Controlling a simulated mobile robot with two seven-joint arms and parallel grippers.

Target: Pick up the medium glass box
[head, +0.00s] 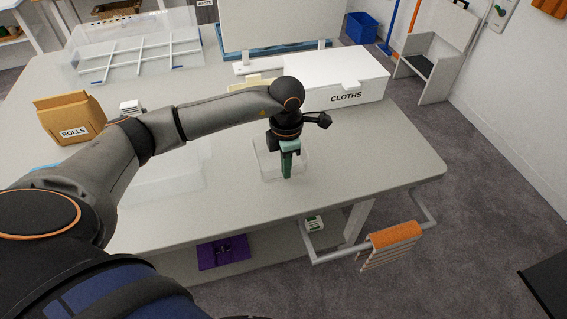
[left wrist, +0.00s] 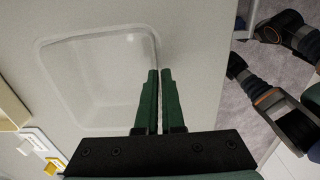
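A clear, open-topped glass box (head: 268,172), which I take as the medium glass box, stands on the grey table near its front edge. It also shows in the left wrist view (left wrist: 95,85), with its rounded rim and see-through floor. My left gripper (head: 287,172) points down at the box's right side. In the left wrist view its green fingers (left wrist: 159,75) are close together, with the box's right wall running in between them. The gripper looks shut on that wall; the contact itself is hard to see.
A larger clear container (head: 165,185) lies left, partly behind my arm. A white CLOTHS box (head: 340,80) stands behind the gripper, a brown ROLLS box (head: 70,117) at left, and a clear divided tray (head: 125,50) at the back. The table's right end is clear.

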